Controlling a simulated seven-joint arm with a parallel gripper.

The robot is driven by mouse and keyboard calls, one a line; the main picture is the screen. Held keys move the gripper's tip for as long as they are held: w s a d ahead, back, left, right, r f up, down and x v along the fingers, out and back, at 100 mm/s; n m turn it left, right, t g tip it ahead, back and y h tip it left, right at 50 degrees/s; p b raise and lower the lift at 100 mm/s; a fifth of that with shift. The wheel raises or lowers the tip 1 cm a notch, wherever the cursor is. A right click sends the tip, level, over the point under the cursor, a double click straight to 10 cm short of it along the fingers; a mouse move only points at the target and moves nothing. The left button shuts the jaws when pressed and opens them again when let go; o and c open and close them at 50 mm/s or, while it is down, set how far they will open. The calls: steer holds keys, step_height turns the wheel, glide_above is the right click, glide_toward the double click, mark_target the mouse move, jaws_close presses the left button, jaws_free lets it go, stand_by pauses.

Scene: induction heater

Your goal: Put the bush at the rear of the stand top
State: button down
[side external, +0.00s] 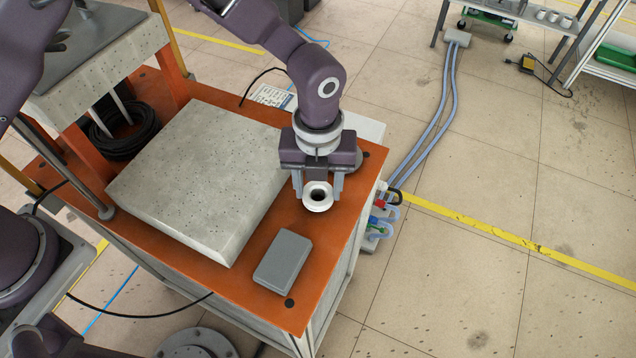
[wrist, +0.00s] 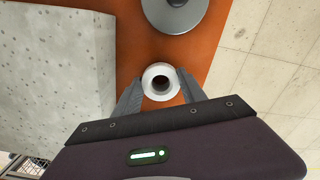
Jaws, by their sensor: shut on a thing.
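The bush (side external: 318,206) is a short pale metal ring with a dark round bore. My gripper (side external: 318,190) is shut on it, with one finger on each side, near the right edge of the orange top (side external: 332,240). In the wrist view the bush (wrist: 148,80) sits between the fingertips of my gripper (wrist: 160,86), its bore facing the camera. The orange top shows around it. I cannot tell whether the bush touches the top or hangs just above it. My gripper and wrist hide part of the top behind them.
A large speckled grey block (side external: 205,180) fills the middle of the top, left of my gripper. A dark grey box (side external: 283,262) lies near the front corner. A grey round disc (wrist: 190,18) stands near the bush. A black cable coil (side external: 125,140) lies at the left.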

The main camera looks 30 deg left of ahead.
steer(key=shift+f, duration=0.15)
steer(key=c, duration=0.7)
jaws_free()
steer(key=shift+o, duration=0.2)
